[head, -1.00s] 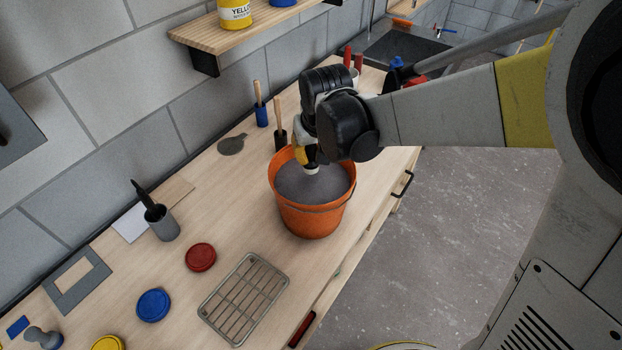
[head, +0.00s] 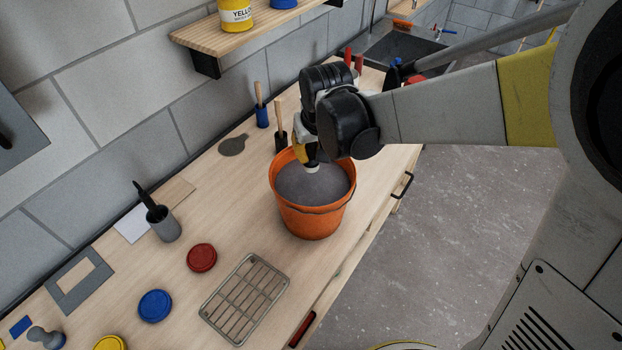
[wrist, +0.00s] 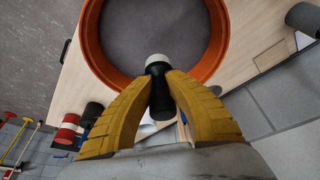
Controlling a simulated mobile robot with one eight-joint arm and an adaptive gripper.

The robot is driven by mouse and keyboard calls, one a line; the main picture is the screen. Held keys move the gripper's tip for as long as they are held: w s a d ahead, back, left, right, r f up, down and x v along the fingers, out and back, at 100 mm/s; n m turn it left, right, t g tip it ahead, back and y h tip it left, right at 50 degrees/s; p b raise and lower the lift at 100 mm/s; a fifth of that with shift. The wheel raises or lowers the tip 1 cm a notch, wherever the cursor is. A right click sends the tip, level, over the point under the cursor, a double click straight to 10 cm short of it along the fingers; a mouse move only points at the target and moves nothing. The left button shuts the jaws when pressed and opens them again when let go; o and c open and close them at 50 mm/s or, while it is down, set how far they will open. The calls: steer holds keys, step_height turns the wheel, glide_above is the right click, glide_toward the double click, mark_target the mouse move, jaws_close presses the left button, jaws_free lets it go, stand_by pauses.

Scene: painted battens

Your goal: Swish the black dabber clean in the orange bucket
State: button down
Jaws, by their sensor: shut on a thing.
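The orange bucket (head: 312,221) stands on the bench, filled with a grey liquid. My gripper (head: 307,158) is over the back part of the bucket's mouth, pointing down. In the wrist view, the two yellow fingers of my gripper (wrist: 160,92) are shut on the black dabber (wrist: 158,72), which has a pale round tip. The tip points toward the grey liquid inside the orange bucket's rim (wrist: 90,45). In the head view the pale tip of the black dabber (head: 312,168) shows just under the fingers. I cannot tell whether it touches the liquid.
A wire rack (head: 245,298), a red lid (head: 201,257) and a blue lid (head: 154,305) lie in front of the bucket. A grey cup (head: 165,226) with a dark tool stands to the left. Holders with wooden-handled tools (head: 261,108) stand behind. A shelf (head: 235,42) hangs above.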

steer(key=shift+r+p, duration=1.9)
steer(key=shift+r, duration=0.7)
steer(key=shift+f, duration=0.1)
